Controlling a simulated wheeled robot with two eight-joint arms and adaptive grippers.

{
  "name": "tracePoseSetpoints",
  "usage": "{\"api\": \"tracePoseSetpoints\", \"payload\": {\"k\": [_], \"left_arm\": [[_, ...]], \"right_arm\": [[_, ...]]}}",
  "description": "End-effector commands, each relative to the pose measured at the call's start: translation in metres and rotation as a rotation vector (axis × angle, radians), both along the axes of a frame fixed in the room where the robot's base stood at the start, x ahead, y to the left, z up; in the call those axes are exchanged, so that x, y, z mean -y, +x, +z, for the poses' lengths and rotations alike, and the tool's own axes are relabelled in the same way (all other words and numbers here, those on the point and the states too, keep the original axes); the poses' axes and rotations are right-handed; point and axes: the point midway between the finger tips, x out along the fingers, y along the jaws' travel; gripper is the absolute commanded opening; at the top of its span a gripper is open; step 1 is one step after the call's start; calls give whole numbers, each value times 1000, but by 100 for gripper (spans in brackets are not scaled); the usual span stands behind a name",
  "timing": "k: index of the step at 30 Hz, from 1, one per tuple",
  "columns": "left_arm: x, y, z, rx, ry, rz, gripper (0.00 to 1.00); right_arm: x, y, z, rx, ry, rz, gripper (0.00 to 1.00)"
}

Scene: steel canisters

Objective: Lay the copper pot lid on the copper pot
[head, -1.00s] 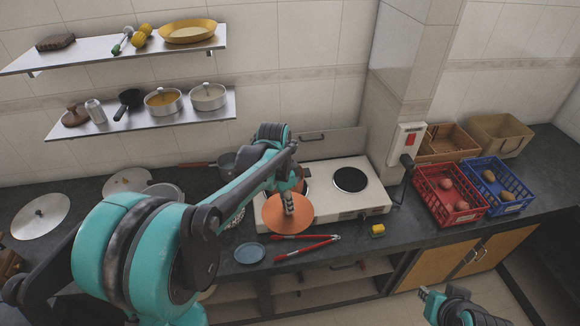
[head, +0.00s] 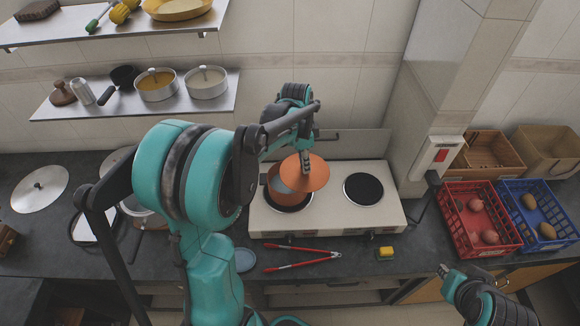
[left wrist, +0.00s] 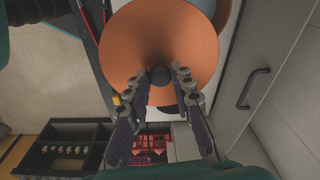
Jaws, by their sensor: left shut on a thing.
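The copper pot lid (head: 316,178) is an orange disc held by its dark knob in my left gripper (head: 305,164). In the left wrist view the lid (left wrist: 165,35) fills the top middle, with the knob (left wrist: 158,76) between the fingertips of the left gripper (left wrist: 158,80). The copper pot (head: 284,200) stands on the left burner of the white stove. The lid is in front of the pot's right part in the head view and hides it; the pot's left inside shows. I cannot tell the gap between them. My right gripper (head: 449,271) is at the lower right, away from both.
The stove's right burner (head: 363,189) is bare. Red tongs (head: 303,258), a yellow sponge (head: 386,253) and a blue plate (head: 243,260) lie in front of the stove. A red crate (head: 480,220) and a blue crate (head: 540,215) stand at the right.

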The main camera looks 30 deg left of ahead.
Motion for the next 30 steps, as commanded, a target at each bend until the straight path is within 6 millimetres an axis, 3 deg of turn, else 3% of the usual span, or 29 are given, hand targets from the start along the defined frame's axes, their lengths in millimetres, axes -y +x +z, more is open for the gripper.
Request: {"api": "tracePoseSetpoints", "payload": {"k": [3, 10, 16, 23, 30], "left_arm": [[-30, 8, -20, -1, 0, 6, 0], [-65, 17, -41, -1, -1, 2, 0], [-71, 19, -52, -1, -1, 0, 0], [-70, 18, -83, 0, 0, 0, 0], [-70, 18, -84, 0, 0, 0, 0]], "right_arm": [[0, 0, -4, 0, 0, 0, 17], [0, 0, -7, 0, 0, 0, 17], [0, 0, -9, 0, 0, 0, 17], [0, 0, -15, 0, 0, 0, 17], [0, 0, -14, 0, 0, 0, 17]]}}
